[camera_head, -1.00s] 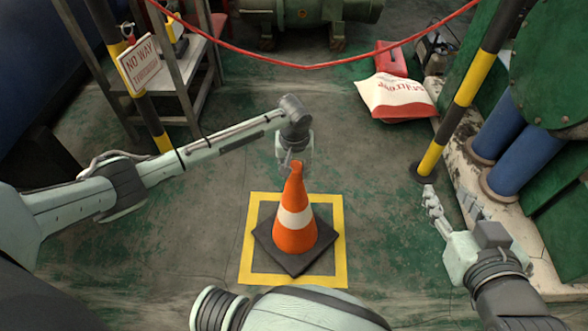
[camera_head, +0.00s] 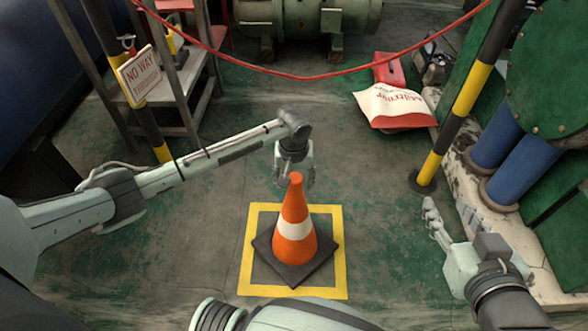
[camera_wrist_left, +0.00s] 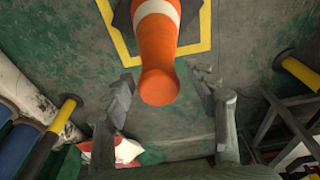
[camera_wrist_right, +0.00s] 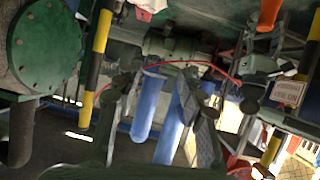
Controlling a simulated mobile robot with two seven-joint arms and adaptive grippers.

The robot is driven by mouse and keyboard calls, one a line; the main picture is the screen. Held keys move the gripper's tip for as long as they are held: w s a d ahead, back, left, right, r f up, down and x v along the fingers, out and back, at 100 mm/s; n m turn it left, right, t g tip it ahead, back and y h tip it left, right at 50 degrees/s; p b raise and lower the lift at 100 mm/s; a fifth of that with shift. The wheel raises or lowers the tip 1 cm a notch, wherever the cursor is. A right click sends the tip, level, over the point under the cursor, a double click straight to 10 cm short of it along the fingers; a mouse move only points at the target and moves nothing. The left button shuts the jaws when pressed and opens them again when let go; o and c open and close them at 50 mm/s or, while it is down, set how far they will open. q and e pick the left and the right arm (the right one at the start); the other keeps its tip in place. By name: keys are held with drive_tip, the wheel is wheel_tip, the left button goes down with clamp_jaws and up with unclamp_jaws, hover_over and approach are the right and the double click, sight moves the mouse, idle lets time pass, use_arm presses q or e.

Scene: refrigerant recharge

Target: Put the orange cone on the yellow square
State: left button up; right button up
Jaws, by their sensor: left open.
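The orange cone (camera_head: 294,218) with a white band and dark square base stands upright inside the yellow square outline (camera_head: 343,250) on the floor. Its base is turned relative to the outline. My left gripper (camera_head: 294,178) is open just behind the cone's tip. In the left wrist view the cone (camera_wrist_left: 158,50) points between the spread fingers (camera_wrist_left: 162,92), with a gap on each side. My right gripper (camera_head: 432,218) is empty at the right, away from the cone; its fingers also show in the right wrist view (camera_wrist_right: 155,120), seemingly apart.
A red rope (camera_head: 300,76) hangs across the back between striped posts (camera_head: 455,120). A white and red sack (camera_head: 395,107) lies behind at right. Floor around the square is clear.

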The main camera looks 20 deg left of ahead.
use_arm(q)
drive_tip(key=r, duration=0.3)
drive_tip(key=s+r+p, duration=0.1)
drive_tip(key=r, duration=0.3)
drive_tip(key=r+p, duration=0.1)
drive_tip(key=r, duration=0.2)
drive_tip(key=shift+s+d+r, duration=0.2)
drive_tip(key=shift+s+r, duration=0.05)
drive_tip(key=shift+r, duration=0.05)
drive_tip(key=s+d+f+m+t+h, duration=0.25)
drive_tip(key=s+d, duration=0.25)
drive_tip(key=s, duration=0.5)
drive_tip(key=s+a+r+m+t+y, duration=0.2)
drive_tip(key=s+a+r, duration=0.3)
drive_tip(key=s+a, duration=0.6)
drive_tip(key=shift+a+r+m+y, duration=0.15)
drive_tip(key=shift+a+m+y, duration=0.2)
drive_tip(key=shift+a+y, duration=0.3)
use_arm(e)
drive_tip(key=s+d+f+m+g+h, duration=0.1)
drive_tip(key=s+d+f+g+h, duration=0.2)
drive_tip(key=s+d+f+g, duration=0.3)
drive_tip(key=s+d+f, duration=0.2)
drive_tip(key=d, duration=0.1)
drive_tip(key=shift+s+d+f+g+h, duration=0.2)
drive_tip(key=shift+s+f+g+h, duration=0.1)
drive_tip(key=shift+g+h, duration=0.1)
use_arm(q)
drive_tip(key=shift+s, duration=0.1)
